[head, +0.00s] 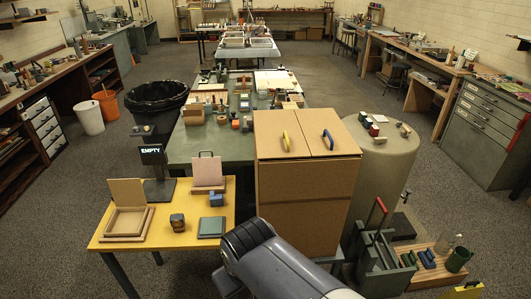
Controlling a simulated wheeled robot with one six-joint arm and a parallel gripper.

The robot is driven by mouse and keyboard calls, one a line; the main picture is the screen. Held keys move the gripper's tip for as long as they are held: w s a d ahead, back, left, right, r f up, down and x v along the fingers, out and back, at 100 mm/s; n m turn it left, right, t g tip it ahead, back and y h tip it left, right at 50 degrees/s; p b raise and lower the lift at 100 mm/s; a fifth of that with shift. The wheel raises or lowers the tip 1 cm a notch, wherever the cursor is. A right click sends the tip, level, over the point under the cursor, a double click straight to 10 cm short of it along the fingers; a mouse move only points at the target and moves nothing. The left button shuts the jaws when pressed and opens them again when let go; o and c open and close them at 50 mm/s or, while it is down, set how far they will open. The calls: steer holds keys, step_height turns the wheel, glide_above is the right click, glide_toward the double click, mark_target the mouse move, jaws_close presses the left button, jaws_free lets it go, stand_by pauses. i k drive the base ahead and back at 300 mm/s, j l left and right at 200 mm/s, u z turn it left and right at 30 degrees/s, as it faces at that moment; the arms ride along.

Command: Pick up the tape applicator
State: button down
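I cannot tell for certain which object is the tape applicator. On the yellow table (165,245) at the front left, a small dark block-like object with a brownish face (177,222) and a small blue object (216,199) stand apart from each other. Several small tools and blocks (240,105) crowd the long green table (203,152) behind; they are too small to identify. A grey and dark part of my arm (265,258) fills the bottom middle. My gripper does not show.
A tall cardboard-brown cabinet (300,200) with yellow and blue handles stands right of the yellow table. A rounded drum-like stand (380,160) and a green tool caddy (378,262) are at its right. Carpet (60,235) is clear at left.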

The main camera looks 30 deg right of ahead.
mark_target(177, 220)
steer(key=i+j+z, duration=0.15)
steer(key=i, duration=0.25)
steer(key=i+j+z, duration=0.1)
steer(key=i+j, duration=0.15)
steer(key=i, duration=0.2)
steer(key=i+j+z, duration=0.15)
steer(key=i+j, duration=0.15)
steer(key=i, duration=0.1)
